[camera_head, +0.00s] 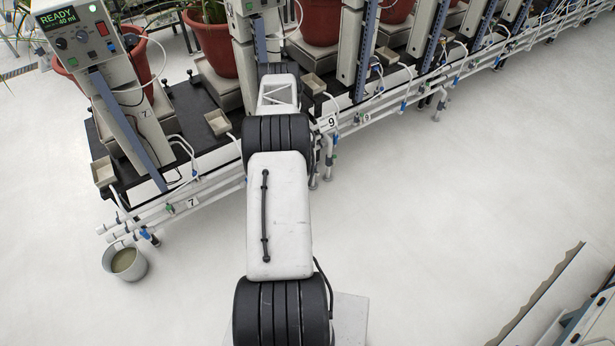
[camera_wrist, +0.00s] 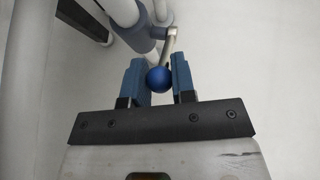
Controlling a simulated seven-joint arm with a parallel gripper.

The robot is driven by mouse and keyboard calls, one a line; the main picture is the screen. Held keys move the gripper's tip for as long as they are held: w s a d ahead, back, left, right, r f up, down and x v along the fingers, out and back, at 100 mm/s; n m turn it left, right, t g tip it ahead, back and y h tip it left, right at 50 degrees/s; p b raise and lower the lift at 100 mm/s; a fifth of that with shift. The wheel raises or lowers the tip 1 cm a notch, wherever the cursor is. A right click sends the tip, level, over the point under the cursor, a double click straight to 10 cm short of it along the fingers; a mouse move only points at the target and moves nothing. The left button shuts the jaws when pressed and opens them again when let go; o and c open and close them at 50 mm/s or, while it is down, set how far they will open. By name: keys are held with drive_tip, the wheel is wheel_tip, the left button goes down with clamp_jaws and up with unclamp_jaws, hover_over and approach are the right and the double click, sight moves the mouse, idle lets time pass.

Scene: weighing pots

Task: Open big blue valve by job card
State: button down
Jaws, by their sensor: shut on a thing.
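In the wrist view, a blue ball knob (camera_wrist: 158,79) sits on the end of a metal lever (camera_wrist: 172,44). The lever joins a blue collar (camera_wrist: 158,30) on a white pipe. My gripper (camera_wrist: 157,74) has its two blue fingers on either side of the knob, shut on it. In the head view my arm reaches to the pipe rack near the number 9 tag (camera_head: 328,123). The arm hides my gripper and the big blue valve there. No job card can be made out.
White pipes with small blue and green valves run along the rack front. A control box (camera_head: 75,33) reading "READY 40 ml" stands at the upper left. A bucket of murky liquid (camera_head: 124,262) stands on the floor. Potted plants (camera_head: 210,45) stand behind. The pale floor at right is mostly clear.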

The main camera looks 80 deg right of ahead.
drive_tip(key=shift+s+d+r+t+y, duration=0.25)
drive_tip(key=shift+r+t+y, duration=0.1)
drive_tip(key=shift+t+y, duration=0.1)
drive_tip(key=shift+s+d+r+t+y, duration=0.15)
drive_tip(key=shift+s+r+t+y, duration=0.05)
drive_tip(key=shift+r+t+y, duration=0.2)
drive_tip(key=shift+s+d+r+m+t+y, duration=0.25)
drive_tip(key=shift+s+d+t+y, duration=0.1)
drive_tip(key=shift+t+y, duration=0.35)
drive_tip(key=shift+s+d+r+m+t+y, duration=0.15)
drive_tip(key=shift+s+d+r+t+y, duration=0.15)
drive_tip(key=shift+t+y, duration=0.3)
drive_tip(key=shift+s+d, duration=0.1)
drive_tip(key=c, duration=1)
unclamp_jaws()
drive_tip(key=shift+o, duration=0.2)
drive_tip(key=shift+r, duration=0.2)
drive_tip(key=v, duration=0.7)
drive_tip(key=shift+r, duration=0.15)
